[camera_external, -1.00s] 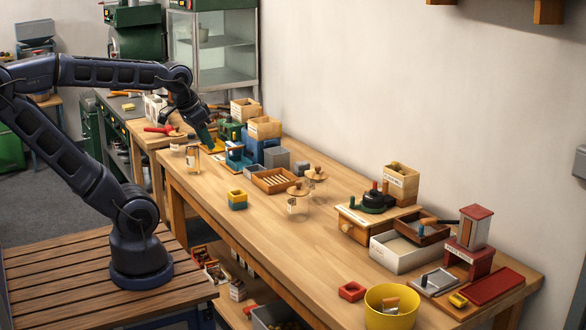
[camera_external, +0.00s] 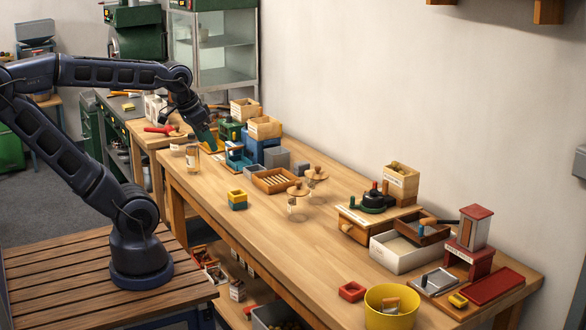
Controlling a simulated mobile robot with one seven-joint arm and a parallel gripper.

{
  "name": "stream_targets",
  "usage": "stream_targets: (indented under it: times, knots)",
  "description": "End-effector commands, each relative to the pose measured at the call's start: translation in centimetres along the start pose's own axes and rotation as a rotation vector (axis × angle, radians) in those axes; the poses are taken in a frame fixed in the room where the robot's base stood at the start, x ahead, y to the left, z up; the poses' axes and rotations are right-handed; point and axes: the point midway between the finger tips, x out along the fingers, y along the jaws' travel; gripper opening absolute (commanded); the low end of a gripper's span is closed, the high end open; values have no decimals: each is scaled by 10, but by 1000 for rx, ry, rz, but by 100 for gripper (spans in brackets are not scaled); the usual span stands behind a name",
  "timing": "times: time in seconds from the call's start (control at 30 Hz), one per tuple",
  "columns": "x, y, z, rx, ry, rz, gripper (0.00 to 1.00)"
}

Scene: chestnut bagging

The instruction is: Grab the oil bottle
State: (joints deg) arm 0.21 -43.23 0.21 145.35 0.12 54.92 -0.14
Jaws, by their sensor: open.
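A small amber bottle with a pale label, which looks like the oil bottle (camera_external: 192,158), stands upright near the far left end of the long wooden workbench (camera_external: 240,225). My gripper (camera_external: 211,146) is just to the right of the bottle's top in the picture, pointing down. It is open, with nothing seen in it. The jaws are small and dark from here. I cannot tell the exact gap in depth between them and the bottle.
Blue and green machines (camera_external: 262,147) and wooden boxes (camera_external: 264,127) crowd the bench behind my gripper. A slatted wooden tray (camera_external: 275,180) and a yellow-and-blue block (camera_external: 237,199) stand nearer. The bench's middle front is clear.

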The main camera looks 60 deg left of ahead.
Motion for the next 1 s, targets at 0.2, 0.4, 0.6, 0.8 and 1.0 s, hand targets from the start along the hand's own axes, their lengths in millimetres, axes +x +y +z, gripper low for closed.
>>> stream_targets:
  times: [0.2, 0.4, 0.6, 0.8, 1.0]
  knots:
    - [-1, -11, -20, -50, -18, -13, 72]
    - [0, -43, -67, -170, -57, -42, 72]
    - [6, -85, -112, -296, -97, -72, 72]
    - [18, -138, -150, -423, -134, -100, 72]
    - [35, -199, -180, -551, -171, -127, 72]
